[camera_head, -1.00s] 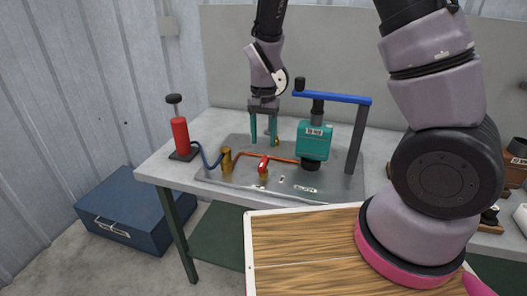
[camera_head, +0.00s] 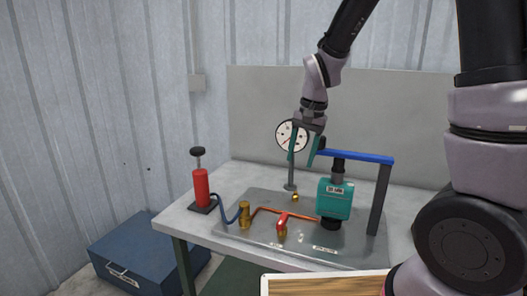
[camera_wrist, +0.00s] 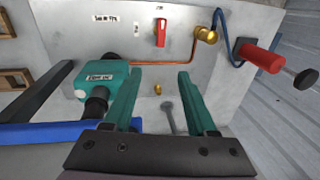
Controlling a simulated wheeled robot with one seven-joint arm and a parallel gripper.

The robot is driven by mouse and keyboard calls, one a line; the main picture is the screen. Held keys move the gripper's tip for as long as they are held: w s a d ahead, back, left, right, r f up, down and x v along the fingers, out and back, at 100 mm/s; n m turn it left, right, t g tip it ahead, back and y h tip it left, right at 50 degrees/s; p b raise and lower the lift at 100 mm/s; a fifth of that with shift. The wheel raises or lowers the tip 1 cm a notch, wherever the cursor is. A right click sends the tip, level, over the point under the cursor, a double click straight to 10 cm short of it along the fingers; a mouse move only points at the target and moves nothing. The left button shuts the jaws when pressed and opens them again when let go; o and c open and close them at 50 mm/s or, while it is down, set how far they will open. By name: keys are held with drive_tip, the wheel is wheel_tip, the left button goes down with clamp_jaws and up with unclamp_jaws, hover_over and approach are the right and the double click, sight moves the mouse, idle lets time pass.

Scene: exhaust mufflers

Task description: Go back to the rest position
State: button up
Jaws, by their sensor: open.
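My gripper (camera_head: 302,158) is open, with its two teal fingers apart and nothing between them. In the head view it hangs above the back of a metal plate (camera_head: 268,237) on the table, in front of a round white dial gauge (camera_head: 289,135). The fingers hide part of the gauge's right side.
A teal block (camera_head: 334,199) stands under a blue bar (camera_head: 355,157) on a dark post, right of my gripper. The plate also bears a red-handled valve (camera_head: 282,221) and brass fittings. A red hand pump (camera_head: 201,187) stands at left. A blue toolbox (camera_head: 140,258) sits on the floor.

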drive_tip(key=s+d+r+t, duration=0.3)
drive_tip(key=s+d+r, duration=0.3)
drive_tip(key=r, duration=0.3)
drive_tip(key=s+d+r+t, duration=0.3)
drive_tip(key=s+d+r, duration=0.4)
drive_tip(key=r, duration=0.3)
drive_tip(key=shift+d+n, duration=0.3)
drive_tip(key=shift+d, duration=0.05)
